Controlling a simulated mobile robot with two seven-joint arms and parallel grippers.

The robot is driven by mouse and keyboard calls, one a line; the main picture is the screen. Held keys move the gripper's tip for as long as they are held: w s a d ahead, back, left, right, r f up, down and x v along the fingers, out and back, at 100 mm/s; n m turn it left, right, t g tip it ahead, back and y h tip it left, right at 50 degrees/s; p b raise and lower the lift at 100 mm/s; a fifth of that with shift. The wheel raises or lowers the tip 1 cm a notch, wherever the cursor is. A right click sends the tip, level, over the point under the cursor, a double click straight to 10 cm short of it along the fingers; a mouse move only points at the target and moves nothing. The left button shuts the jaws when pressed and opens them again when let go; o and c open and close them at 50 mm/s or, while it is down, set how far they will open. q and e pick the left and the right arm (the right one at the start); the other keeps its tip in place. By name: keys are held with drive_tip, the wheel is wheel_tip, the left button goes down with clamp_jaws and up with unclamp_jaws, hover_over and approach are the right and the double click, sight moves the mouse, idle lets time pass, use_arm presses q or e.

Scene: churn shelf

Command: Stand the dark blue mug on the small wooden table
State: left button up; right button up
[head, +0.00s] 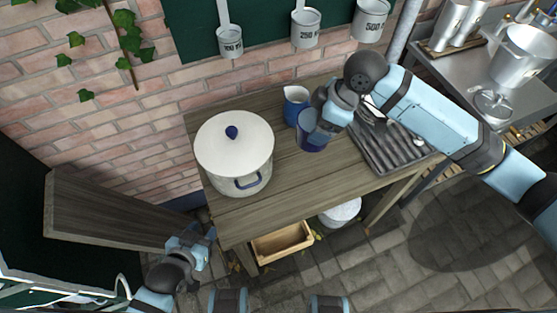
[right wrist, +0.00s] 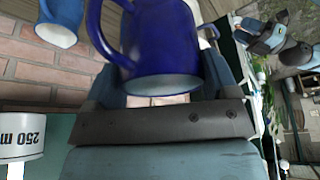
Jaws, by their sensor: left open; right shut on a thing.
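The dark blue mug (head: 311,142) is in the middle of the wooden table (head: 240,210) in the head view, right of the big white pot. My right gripper (head: 325,118) is shut on it; I cannot tell whether its base touches the tabletop. In the right wrist view the mug (right wrist: 160,45) fills the space between the fingers, its handle to the left and its pale inside showing. My left gripper (head: 195,238) is open and empty, low at the table's left front corner.
A white lidded pot (head: 235,150) stands on the table's left. A blue jug (head: 294,108) stands just behind the mug. A ridged dark tray (head: 385,150) lies at the right. Measuring cups (head: 305,28) hang above. A wooden crate (head: 282,242) is below.

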drive_tip(key=shift+d+r+n+g, duration=0.2)
drive_tip(key=shift+d+n+g, duration=0.2)
drive_tip(key=shift+d+n, duration=0.55)
drive_tip(key=shift+d+f, duration=0.1)
drive_tip(key=shift+f, duration=0.15)
drive_tip(key=p, duration=0.1)
hover_over(315, 178)
wheel_tip(315, 178, down, 15)
drive_tip(key=shift+s+f, duration=0.1)
drive_tip(key=shift+f, duration=2.15)
drive_tip(key=shift+f, duration=0.2)
drive_tip(key=o, duration=1.2)
